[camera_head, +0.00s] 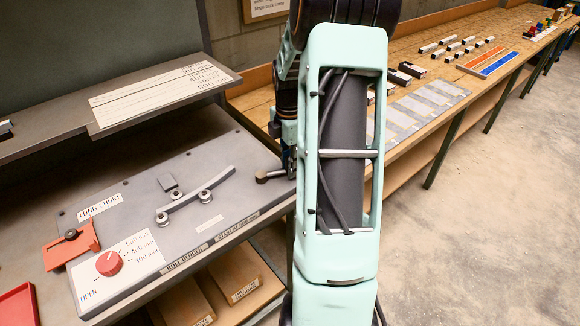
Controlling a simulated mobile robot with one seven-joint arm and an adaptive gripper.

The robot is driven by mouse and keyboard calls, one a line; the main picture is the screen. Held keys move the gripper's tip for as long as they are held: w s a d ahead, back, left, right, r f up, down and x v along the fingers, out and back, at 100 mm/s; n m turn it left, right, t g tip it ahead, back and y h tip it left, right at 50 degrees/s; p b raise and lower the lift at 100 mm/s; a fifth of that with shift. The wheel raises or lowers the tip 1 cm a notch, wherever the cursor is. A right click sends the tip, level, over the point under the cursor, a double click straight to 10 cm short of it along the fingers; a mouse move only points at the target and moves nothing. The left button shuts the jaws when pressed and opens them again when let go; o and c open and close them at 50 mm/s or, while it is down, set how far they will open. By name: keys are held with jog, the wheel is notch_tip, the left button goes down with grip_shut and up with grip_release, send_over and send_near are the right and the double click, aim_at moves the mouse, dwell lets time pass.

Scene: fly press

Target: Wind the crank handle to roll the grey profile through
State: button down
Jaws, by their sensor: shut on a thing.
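The grey profile (185,202) is a slightly bent strip lying among the rollers of the roll bender on the grey bench top. The crank (273,175) is a short bar with a dark round hub to the right of the profile. My gripper (290,165) is at the crank's right end, shut on the crank handle. The fingertips and the grip are mostly hidden by my own arm.
A red knob (109,263) on a white dial plate and a red bracket (71,245) are at the bench's left. A grey shelf (150,85) with a printed card runs above the back. A wooden bench (420,70) with parts lies behind right. Open floor (470,230) is at right.

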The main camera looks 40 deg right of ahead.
jog(key=shift+w+r, duration=0.1)
jog(key=shift+w, duration=0.1)
dwell(0.3)
jog(key=c, duration=1.8)
grip_release()
notch_tip(320, 180, up, 12)
jog(key=shift+s+f, duration=0.1)
